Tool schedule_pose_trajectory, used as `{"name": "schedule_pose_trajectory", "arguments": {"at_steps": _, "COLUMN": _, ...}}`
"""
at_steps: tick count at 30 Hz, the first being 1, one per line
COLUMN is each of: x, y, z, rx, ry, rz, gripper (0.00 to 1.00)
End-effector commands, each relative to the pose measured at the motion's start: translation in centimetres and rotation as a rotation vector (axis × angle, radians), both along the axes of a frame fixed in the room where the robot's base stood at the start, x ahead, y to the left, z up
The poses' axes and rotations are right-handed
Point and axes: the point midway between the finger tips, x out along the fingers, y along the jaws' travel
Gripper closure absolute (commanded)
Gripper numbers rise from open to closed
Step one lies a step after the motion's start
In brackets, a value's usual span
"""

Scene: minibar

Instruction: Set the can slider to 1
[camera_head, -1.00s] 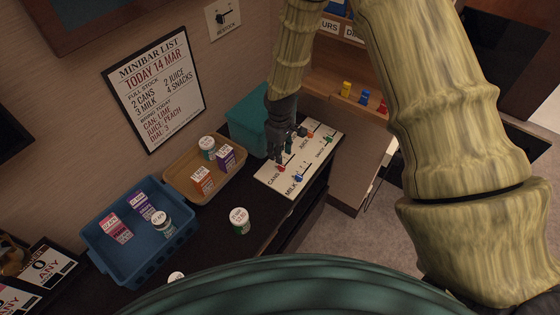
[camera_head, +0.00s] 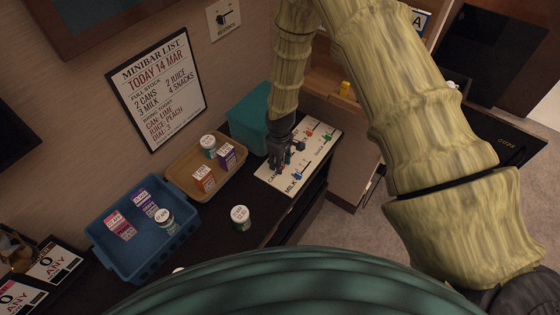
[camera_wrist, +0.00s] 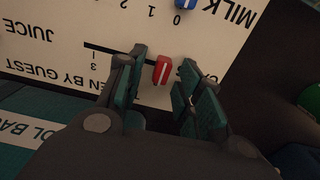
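The slider board (camera_head: 268,180) is a pale panel on the dark counter. The red cans slider knob (camera_wrist: 162,70) sits on its dark track in the wrist view, with the nearby label partly covered. My gripper (camera_wrist: 163,62) is open, its teal-padded fingers on either side of the red knob with visible gaps. In the head view my gripper (camera_head: 279,162) is low over the cans end of the board and hides the red knob. The number at the knob cannot be read.
The blue milk knob (camera_wrist: 187,3) is at 0 nearby; orange (camera_head: 309,132) and green (camera_head: 327,140) knobs are farther back. A teal box (camera_head: 249,116) stands behind the board. A tan tray (camera_head: 178,178), a loose can (camera_head: 240,217) and a blue crate (camera_head: 133,270) are left.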

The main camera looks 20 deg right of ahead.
Motion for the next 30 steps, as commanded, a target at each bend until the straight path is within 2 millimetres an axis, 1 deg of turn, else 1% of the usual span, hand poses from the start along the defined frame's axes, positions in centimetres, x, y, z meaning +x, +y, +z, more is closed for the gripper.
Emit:
{"name": "schedule_pose_trajectory", "arguments": {"at_steps": 3, "x": 0.0, "y": 0.0, "z": 0.0, "rx": 0.0, "ry": 0.0, "rz": 0.0, "gripper": 0.64}}
{"name": "schedule_pose_trajectory", "arguments": {"at_steps": 4, "x": 0.0, "y": 0.0, "z": 0.0, "rx": 0.0, "ry": 0.0, "rz": 0.0, "gripper": 0.66}}
{"name": "schedule_pose_trajectory", "arguments": {"at_steps": 8, "x": 0.0, "y": 0.0, "z": 0.0, "rx": 0.0, "ry": 0.0, "rz": 0.0, "gripper": 0.9}}
{"name": "schedule_pose_trajectory", "arguments": {"at_steps": 9, "x": 0.0, "y": 0.0, "z": 0.0, "rx": 0.0, "ry": 0.0, "rz": 0.0, "gripper": 0.97}}
{"name": "schedule_pose_trajectory", "arguments": {"at_steps": 10, "x": 0.0, "y": 0.0, "z": 0.0, "rx": 0.0, "ry": 0.0, "rz": 0.0, "gripper": 1.0}}
{"name": "schedule_pose_trajectory", "arguments": {"at_steps": 17, "x": 0.1, "y": -0.1, "z": 0.0, "rx": 0.0, "ry": 0.0, "rz": -0.001, "gripper": 1.0}}
{"name": "schedule_pose_trajectory", "arguments": {"at_steps": 20, "x": 0.4, "y": -0.5, "z": -0.1, "rx": 0.0, "ry": -0.001, "rz": -0.002, "gripper": 1.0}}
{"name": "schedule_pose_trajectory", "arguments": {"at_steps": 25, "x": 1.5, "y": -1.8, "z": -0.1, "rx": 0.0, "ry": -0.002, "rz": -0.002, "gripper": 1.0}}
{"name": "schedule_pose_trajectory", "arguments": {"at_steps": 30, "x": 1.7, "y": -2.0, "z": 0.0, "rx": 0.001, "ry": -0.001, "rz": 0.0, "gripper": 1.0}}
